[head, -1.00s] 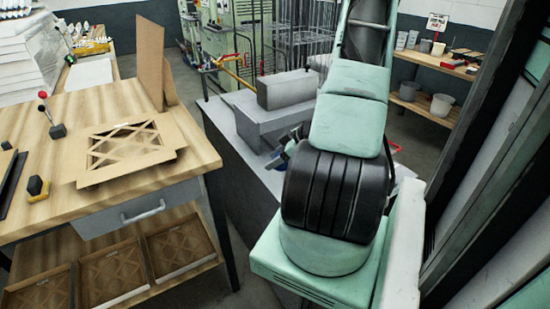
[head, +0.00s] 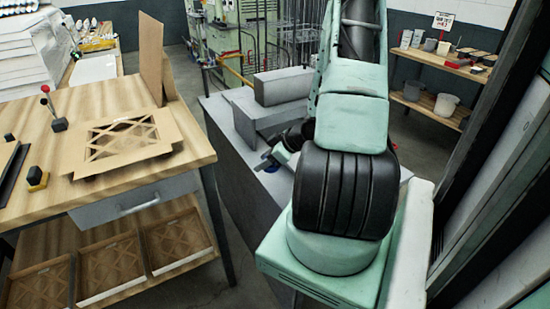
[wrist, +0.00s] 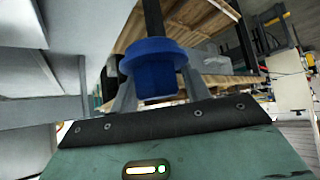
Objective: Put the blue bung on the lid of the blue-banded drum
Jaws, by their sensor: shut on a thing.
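The blue bung (wrist: 153,70) is a short blue plug with a wider flange, near the middle of the wrist view. My gripper (wrist: 156,88) is shut on it, with a grey finger on each side. In the head view my gripper (head: 280,152) shows small, left of my arm, over the grey workbench; blue shows there, but it is too small to make out clearly. I cannot make out the blue-banded drum in either view.
The grey workbench (head: 238,165) bears a grey block (head: 283,88) beside my arm. A wooden table (head: 110,195) with a cardboard-coloured lattice frame (head: 125,145) stands left. A wooden shelf (head: 433,107) with pots is at the back right. Dark uprights stand close on the right.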

